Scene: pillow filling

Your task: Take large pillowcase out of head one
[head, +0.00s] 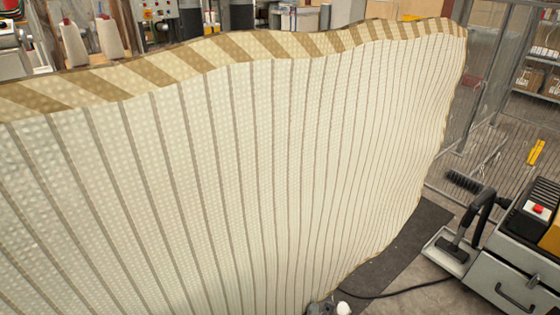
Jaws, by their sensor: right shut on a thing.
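The large pillowcase (270,170), cream with thin brown stripes and a brown-and-tan banded edge, spreads across most of the head view and hides much of the scene behind it. Its banded edge runs along the top, from the left side to the upper right. A small part of my right gripper (325,307) shows at the bottom edge, against the lower part of the cloth. It is shut on the pillowcase, though its fingertips are mostly cut off. My left gripper is not in view. The filling head cannot be made out behind the cloth.
A grey machine with a red button (538,209) and a black hose stands at the lower right, with a cable on the floor. A dark mat (425,232) lies beside the cloth. Mesh fencing (495,75) and shelves stand at the upper right. Workshop equipment fills the background.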

